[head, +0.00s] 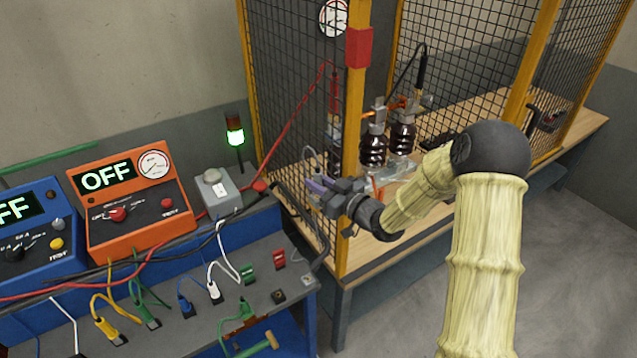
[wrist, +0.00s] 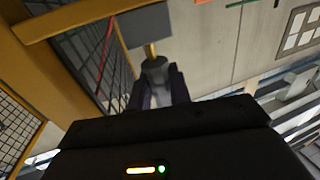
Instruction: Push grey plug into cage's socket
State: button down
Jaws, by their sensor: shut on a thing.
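My gripper (head: 322,188) is at the yellow corner post of the mesh cage (head: 357,130). In the wrist view its dark fingers (wrist: 158,92) are shut on the grey plug (wrist: 155,70). A brass-coloured pin (wrist: 150,49) stands out from the plug's far end, towards a grey block (wrist: 147,26) on the yellow frame. This block looks like the cage's socket, but its opening is not visible. I cannot tell whether the pin touches or enters it. In the head view the plug and block are too small or hidden to make out clearly.
Left of the cage, a bench (head: 250,285) carries an orange tester (head: 130,195) and a blue tester (head: 35,225), both showing OFF, a grey box (head: 216,190) and several coloured plugs and cables. A green lamp (head: 235,132) is lit. Dark insulators (head: 373,147) stand inside the cage.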

jog(key=shift+f+b, duration=0.9)
jog(key=shift+f, duration=0.05)
jog(key=c, duration=1.2)
grip_release()
jog(key=shift+s+d, duration=0.1)
jog(key=b+v, duration=0.4)
jog(key=v, duration=1.3)
jog(key=shift+b, duration=0.35)
jog(key=shift+d, duration=0.1)
